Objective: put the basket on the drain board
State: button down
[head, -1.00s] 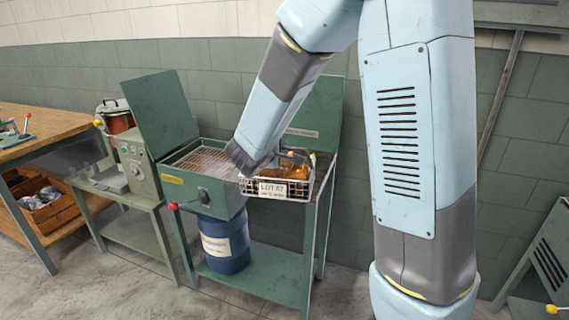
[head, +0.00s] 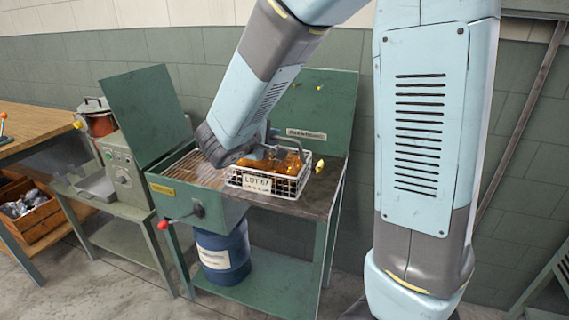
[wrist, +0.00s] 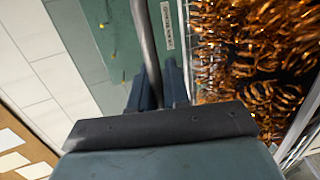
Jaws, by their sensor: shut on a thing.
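The basket (head: 289,188) is a white wire basket with a "LOT 67" label and a dark handle (head: 288,138). It holds orange-brown coiled springs (wrist: 262,55). My gripper (wrist: 157,92) is shut on the handle, whose bar passes between the fingers in the wrist view; the arm's end mostly hides the fingers in the head view. A dark flat surface, which looks like the drain board (head: 325,190), lies to the right of the wire grid. The basket is over its left part, beside the grid; I cannot tell whether it touches.
An open-lidded green tank with a wire grid (head: 188,170) and a red-knobbed lever (head: 165,224) is left of the basket. A raised green panel (head: 318,105) stands behind. A blue drum (head: 222,255) is below. A control box (head: 125,165) stands farther left.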

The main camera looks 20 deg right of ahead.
jog(key=w+d+f, duration=0.6)
jog(key=w+f, duration=0.4)
jog(key=f, duration=0.2)
jog(key=shift+w, duration=0.35)
jog(key=c, duration=1.1)
grip_release()
jog(key=shift+f, duration=0.1)
